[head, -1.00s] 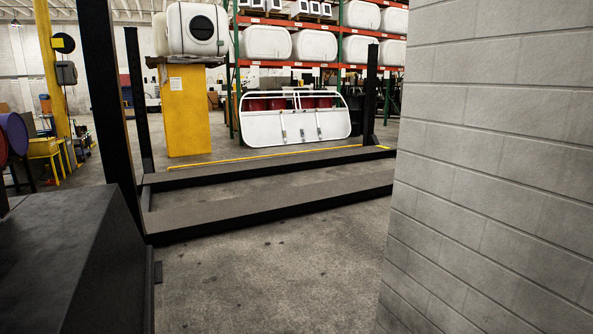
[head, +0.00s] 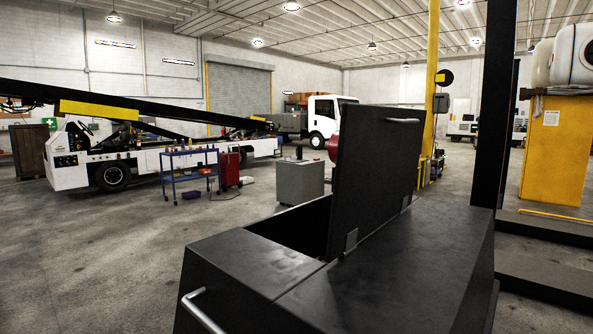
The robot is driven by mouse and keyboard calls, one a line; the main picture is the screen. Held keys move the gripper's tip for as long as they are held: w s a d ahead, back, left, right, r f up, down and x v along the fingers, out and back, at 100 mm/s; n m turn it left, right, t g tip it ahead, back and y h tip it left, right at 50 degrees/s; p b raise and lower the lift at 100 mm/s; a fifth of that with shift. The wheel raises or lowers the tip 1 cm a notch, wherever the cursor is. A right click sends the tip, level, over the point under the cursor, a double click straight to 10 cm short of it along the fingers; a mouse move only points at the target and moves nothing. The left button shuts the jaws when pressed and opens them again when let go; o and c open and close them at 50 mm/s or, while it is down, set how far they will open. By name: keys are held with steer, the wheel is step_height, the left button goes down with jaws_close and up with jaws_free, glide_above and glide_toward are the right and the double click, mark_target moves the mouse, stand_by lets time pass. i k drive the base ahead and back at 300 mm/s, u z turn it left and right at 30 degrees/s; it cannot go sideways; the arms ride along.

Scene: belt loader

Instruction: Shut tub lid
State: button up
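A large black tub (head: 400,280) stands close in front of me at the lower middle and right of the head view. Its black lid (head: 375,160) stands upright on two hinges, so the tub is open. A light metal handle (head: 405,121) is at the lid's top edge. Part of the dark opening (head: 298,228) shows to the left of the lid. Another metal handle (head: 203,312) is on the tub's near left side. My gripper is not in view.
A black post (head: 492,105) rises just behind the tub at right, beside a low dark frame (head: 545,275). A grey box (head: 299,182) and a blue cart (head: 190,170) stand beyond. The belt loader (head: 140,160) is at far left. Floor at left is clear.

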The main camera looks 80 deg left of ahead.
mark_target(379, 147)
steer(key=u, duration=2.2)
steer(key=k, duration=0.6)
steer(key=z, duration=0.7)
steer(key=i, duration=0.8)
steer(key=z, duration=0.8)
steer(key=i, duration=1.35)
steer(key=u, duration=0.8)
steer(key=i, duration=1.15)
steer(key=u, duration=1)
